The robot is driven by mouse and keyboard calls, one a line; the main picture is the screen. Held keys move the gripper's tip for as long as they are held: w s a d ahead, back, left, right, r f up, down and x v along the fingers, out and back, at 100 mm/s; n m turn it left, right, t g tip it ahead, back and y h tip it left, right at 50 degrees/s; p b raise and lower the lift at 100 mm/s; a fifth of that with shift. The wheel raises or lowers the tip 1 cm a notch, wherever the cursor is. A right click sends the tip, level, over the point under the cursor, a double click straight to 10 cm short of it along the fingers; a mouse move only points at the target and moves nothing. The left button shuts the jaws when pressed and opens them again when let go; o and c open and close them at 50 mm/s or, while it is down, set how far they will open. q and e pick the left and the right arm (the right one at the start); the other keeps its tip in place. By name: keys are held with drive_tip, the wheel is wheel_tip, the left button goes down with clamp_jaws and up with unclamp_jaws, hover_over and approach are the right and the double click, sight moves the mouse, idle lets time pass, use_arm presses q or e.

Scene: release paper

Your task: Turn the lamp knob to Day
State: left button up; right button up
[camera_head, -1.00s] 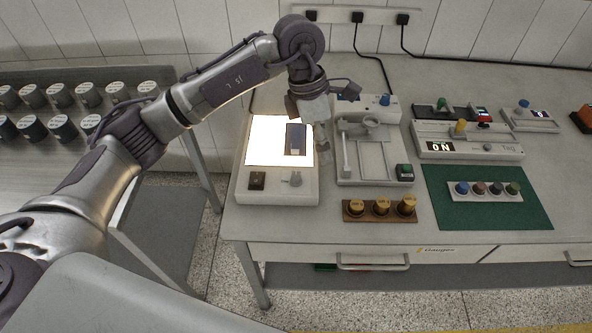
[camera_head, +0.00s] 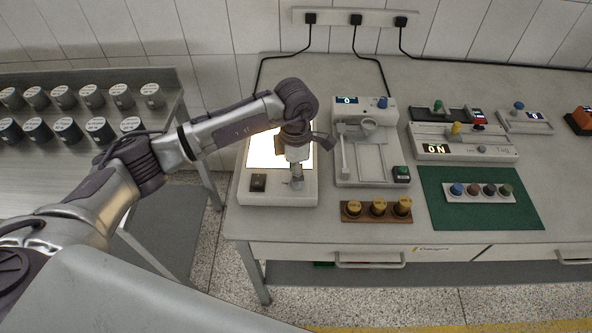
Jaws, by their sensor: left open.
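The lamp is a light box (camera_head: 278,196) with a bright white panel, standing at the left end of the bench. A dark square switch (camera_head: 258,183) sits on its front left. The grey lamp knob (camera_head: 297,184) is on its front right, mostly covered by my left gripper (camera_head: 296,178). The left gripper points down at the knob with its fingers open around or just above it; I cannot tell whether they touch it. The knob's setting and any labels are too small to read. My right gripper is not in view.
A grey device (camera_head: 372,172) with a green button stands right of the lamp. A wooden block with brass weights (camera_head: 377,211) lies in front. A green mat (camera_head: 519,211) holds a strip of coloured knobs. Several grey canisters (camera_head: 98,129) stand on the left table.

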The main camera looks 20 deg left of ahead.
use_arm(q)
drive_tip(key=shift+f, duration=0.45)
clamp_jaws()
